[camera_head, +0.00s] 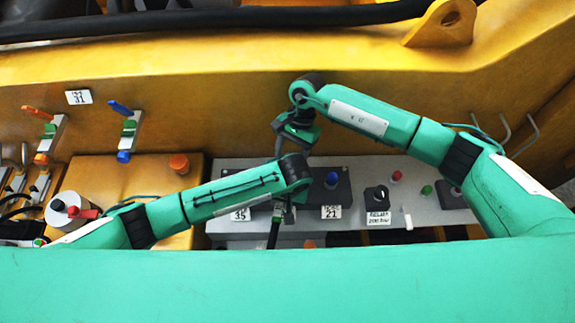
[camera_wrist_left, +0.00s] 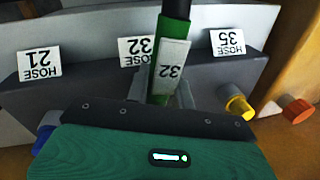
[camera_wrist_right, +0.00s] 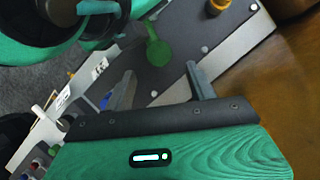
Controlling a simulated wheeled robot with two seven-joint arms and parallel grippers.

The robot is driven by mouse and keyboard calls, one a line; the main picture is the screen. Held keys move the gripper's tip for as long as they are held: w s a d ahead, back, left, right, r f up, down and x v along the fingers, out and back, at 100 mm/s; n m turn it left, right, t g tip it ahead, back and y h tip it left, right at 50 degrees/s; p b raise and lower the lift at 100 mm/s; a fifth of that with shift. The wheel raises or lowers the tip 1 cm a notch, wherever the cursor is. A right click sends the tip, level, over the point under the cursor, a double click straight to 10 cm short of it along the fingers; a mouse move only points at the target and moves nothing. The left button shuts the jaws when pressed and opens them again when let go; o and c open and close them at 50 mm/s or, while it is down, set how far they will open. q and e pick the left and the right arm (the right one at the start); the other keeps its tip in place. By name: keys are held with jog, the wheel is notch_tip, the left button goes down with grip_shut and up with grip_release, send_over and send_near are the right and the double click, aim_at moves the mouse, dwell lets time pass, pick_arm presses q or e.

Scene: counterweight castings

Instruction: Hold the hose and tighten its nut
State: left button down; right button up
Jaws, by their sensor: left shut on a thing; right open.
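My left gripper (camera_head: 281,206) is shut on the hose (camera_head: 274,232), a dark tube hanging down in front of the grey panel. In the left wrist view the hose's green section (camera_wrist_left: 158,88) with a white "32" tag (camera_wrist_left: 172,66) stands between the fingers, in front of the "HOSE 32" label (camera_wrist_left: 136,51). My right gripper (camera_head: 278,150) is open and empty above and behind the left one. In the right wrist view a green round part with a short stem (camera_wrist_right: 158,50) lies beyond its open fingers, apparently the nut. The hose's seating is hidden.
The grey panel (camera_head: 225,175) carries a blue port (camera_head: 332,180) by "HOSE 21", a yellow port (camera_wrist_left: 238,106) by "HOSE 35", and a black knob (camera_head: 377,195). Levers (camera_head: 127,130) and an orange knob (camera_head: 179,163) stand to the left. A yellow wall (camera_head: 220,95) rises behind.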

jog(key=x, duration=0.5)
jog(key=shift+s+f, duration=0.15)
jog(key=shift+f, duration=0.2)
jog(key=c, duration=1)
jog(key=shift+d+m+t+y, duration=0.15)
jog(key=shift+m+t+y, duration=0.25)
jog(key=shift+m, duration=1.2)
jog(key=o, duration=1)
jog(key=shift+r, duration=0.1)
jog(key=v, duration=1.1)
jog(key=shift+r, duration=0.4)
